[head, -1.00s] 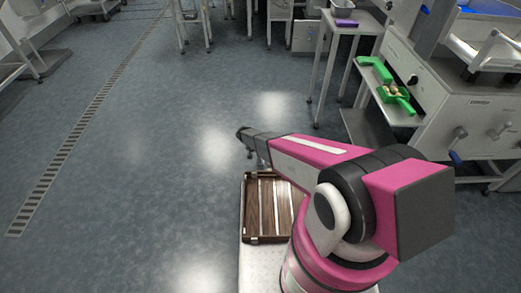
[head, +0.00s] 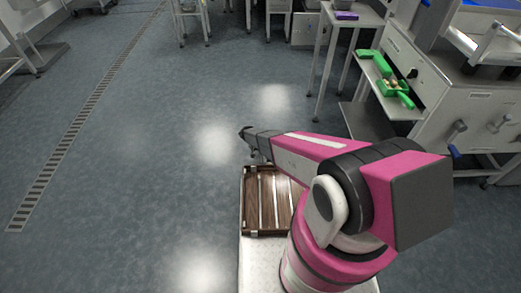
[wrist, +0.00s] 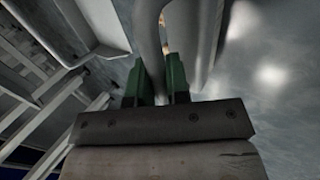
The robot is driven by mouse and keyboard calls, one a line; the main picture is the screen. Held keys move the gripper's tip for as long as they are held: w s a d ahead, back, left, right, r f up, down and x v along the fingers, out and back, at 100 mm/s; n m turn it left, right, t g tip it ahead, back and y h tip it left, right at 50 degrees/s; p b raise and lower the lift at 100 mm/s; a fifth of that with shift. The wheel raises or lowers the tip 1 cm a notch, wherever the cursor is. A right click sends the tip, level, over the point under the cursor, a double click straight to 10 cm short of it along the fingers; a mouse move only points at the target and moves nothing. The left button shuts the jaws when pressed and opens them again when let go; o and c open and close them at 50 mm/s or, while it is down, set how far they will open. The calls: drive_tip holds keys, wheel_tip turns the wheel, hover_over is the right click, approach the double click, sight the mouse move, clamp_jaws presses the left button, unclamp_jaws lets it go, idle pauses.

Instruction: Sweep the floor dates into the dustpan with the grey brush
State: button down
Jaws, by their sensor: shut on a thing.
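My gripper (wrist: 161,82) has green fingers and is shut, seemingly on the grey brush. In the head view the end of my arm (head: 250,137) points left above the floor, just beyond a slatted wooden crate; the brush cannot be made out there. I see no dates on the floor. I cannot identify a dustpan for certain.
A slatted brown crate (head: 247,200) sits at bottom centre beside my arm. Green scoop-like things (head: 369,60) with small brown pieces lie on a machine shelf (head: 409,114) at right. A side table (head: 369,19) stands behind. The floor (head: 150,150) at left is open.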

drive_tip(key=shift+d, duration=9.65)
wheel_tip(320, 180, up, 8)
drive_tip(key=a, duration=0.2)
drive_tip(key=shift+f, duration=0.2)
drive_tip(key=shift+r, duration=0.1)
